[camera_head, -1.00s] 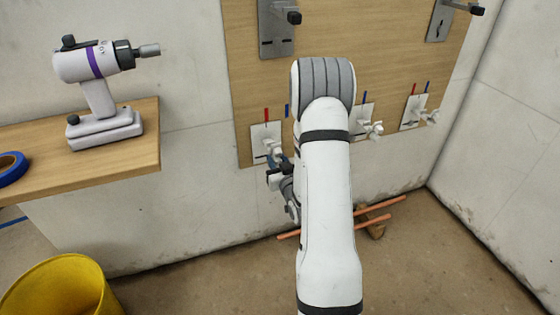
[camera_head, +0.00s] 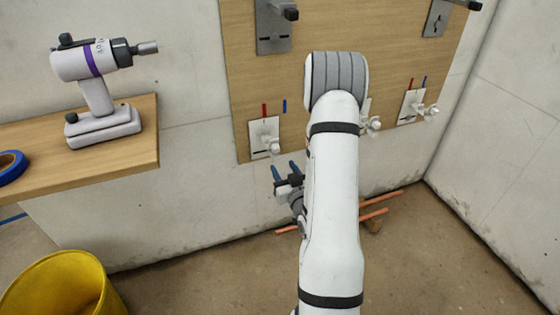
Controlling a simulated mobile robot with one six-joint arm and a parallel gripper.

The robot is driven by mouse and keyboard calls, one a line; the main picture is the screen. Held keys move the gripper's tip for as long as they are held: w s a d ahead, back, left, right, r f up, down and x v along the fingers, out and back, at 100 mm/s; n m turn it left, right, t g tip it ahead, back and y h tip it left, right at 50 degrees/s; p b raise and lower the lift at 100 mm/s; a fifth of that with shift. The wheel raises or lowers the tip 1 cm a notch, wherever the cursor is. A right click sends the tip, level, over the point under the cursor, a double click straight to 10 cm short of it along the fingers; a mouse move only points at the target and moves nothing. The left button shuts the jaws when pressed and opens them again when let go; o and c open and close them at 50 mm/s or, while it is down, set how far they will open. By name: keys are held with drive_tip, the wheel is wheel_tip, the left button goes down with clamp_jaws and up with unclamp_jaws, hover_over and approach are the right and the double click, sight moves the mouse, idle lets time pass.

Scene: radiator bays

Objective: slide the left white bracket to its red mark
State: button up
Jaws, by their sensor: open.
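The left white bracket (camera_head: 262,138) is a small white plate with a knob, low on the left of the wooden board. Its red mark (camera_head: 264,110) is a short upright strip just above it, with a blue mark (camera_head: 285,106) to the right. My gripper (camera_head: 283,171) is below and right of the bracket, apart from it. Its blue-tipped fingers are open and empty. My arm hides part of the board and most of the middle white bracket (camera_head: 372,123).
Another white bracket (camera_head: 411,106) with red and blue marks is at the right. Grey metal brackets (camera_head: 273,30) sit higher up. A wooden shelf (camera_head: 140,165) at left carries a drill (camera_head: 92,75) and blue tape (camera_head: 12,168). A yellow bucket (camera_head: 65,290) and copper pipes (camera_head: 375,213) are on the floor.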

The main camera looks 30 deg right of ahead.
drive_tip(key=shift+s, duration=0.4)
drive_tip(key=shift+a, duration=0.1)
